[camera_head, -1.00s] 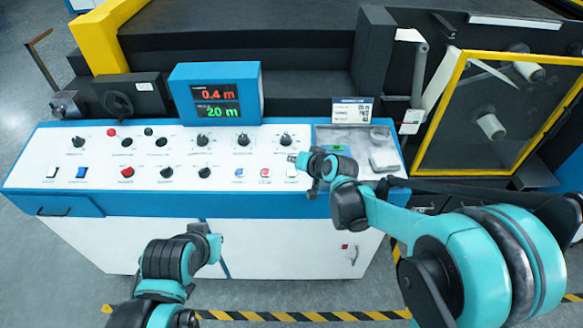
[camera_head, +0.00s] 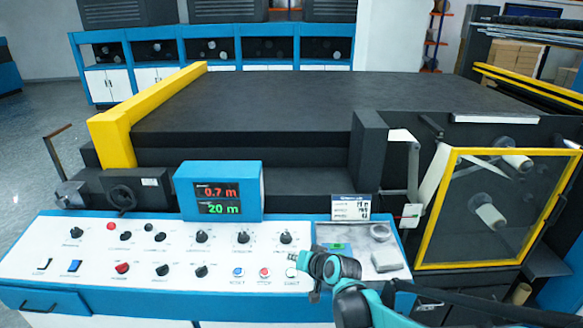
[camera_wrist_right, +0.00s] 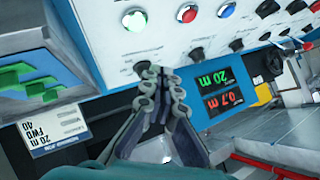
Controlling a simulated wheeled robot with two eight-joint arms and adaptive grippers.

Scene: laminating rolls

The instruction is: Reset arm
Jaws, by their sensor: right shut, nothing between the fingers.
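My right gripper (camera_head: 293,257) is in the head view over the right part of the white control panel (camera_head: 110,258), just above the START button (camera_head: 292,272). In the right wrist view its fingers (camera_wrist_right: 163,82) are together with nothing between them. I cannot tell whether the fingertips touch the panel. The pale green button (camera_wrist_right: 135,19), red button (camera_wrist_right: 187,13) and blue button (camera_wrist_right: 225,10) show beyond the fingers. The display (camera_head: 218,191) reads 0.7 m in red over 20 m in green. My left gripper is out of view.
A shallow tray (camera_head: 352,261) with small items lies right of the buttons, with a label card (camera_head: 351,207) behind it. A yellow-framed window (camera_head: 433,210) stands further right. Knobs and switches cover the panel. The laminating machine (camera_head: 270,105) rises behind.

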